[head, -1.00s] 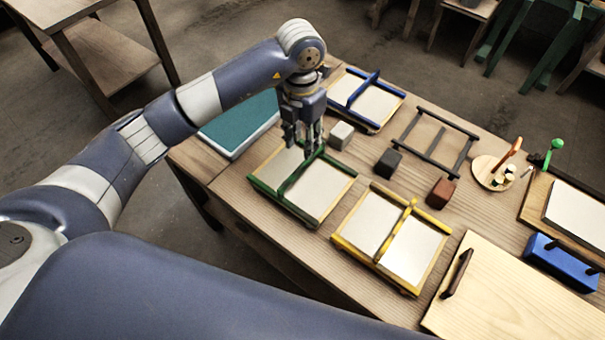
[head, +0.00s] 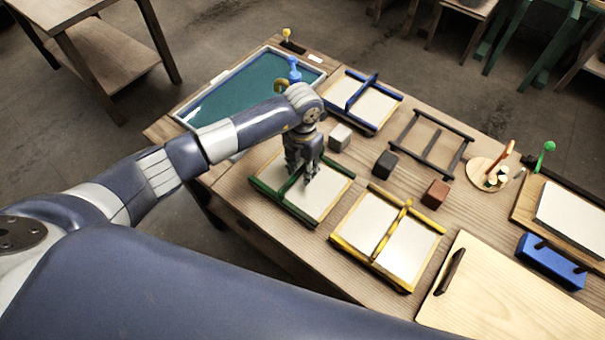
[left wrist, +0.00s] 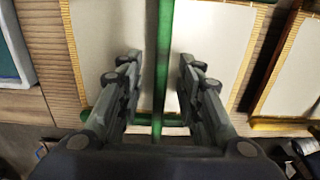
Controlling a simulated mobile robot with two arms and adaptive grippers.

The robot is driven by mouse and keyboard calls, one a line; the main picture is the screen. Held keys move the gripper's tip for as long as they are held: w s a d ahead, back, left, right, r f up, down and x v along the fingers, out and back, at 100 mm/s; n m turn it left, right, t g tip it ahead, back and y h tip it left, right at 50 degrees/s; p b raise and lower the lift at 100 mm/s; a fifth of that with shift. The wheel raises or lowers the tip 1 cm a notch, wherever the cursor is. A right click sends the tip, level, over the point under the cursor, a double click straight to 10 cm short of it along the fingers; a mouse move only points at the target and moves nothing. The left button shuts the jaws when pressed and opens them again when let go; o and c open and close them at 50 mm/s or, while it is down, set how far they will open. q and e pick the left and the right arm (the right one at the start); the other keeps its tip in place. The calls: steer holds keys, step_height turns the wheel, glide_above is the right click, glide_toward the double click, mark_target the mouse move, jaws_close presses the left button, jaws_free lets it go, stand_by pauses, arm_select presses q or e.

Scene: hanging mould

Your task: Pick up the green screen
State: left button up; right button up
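The green screen (head: 325,198) is a flat pale panel in a green and wooden frame with a raised green bar across its middle. It lies on the workbench near its left front edge. My left gripper (head: 303,178) points down over the screen and hides part of the bar. In the left wrist view the green bar (left wrist: 161,60) runs between the fingers of the left gripper (left wrist: 156,68). The fingers are apart, one on each side of the bar, with gaps showing. My right gripper is not in view.
A yellow screen (head: 363,224) lies close to the right, a blue screen (head: 381,107) behind. White (head: 340,137), black (head: 385,164) and brown (head: 436,193) blocks stand beyond. A teal basin (head: 245,92) is at the back left, partly behind my arm.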

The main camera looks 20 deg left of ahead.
arm_select(q)
jaws_close()
steer(key=shift+r, duration=0.15)
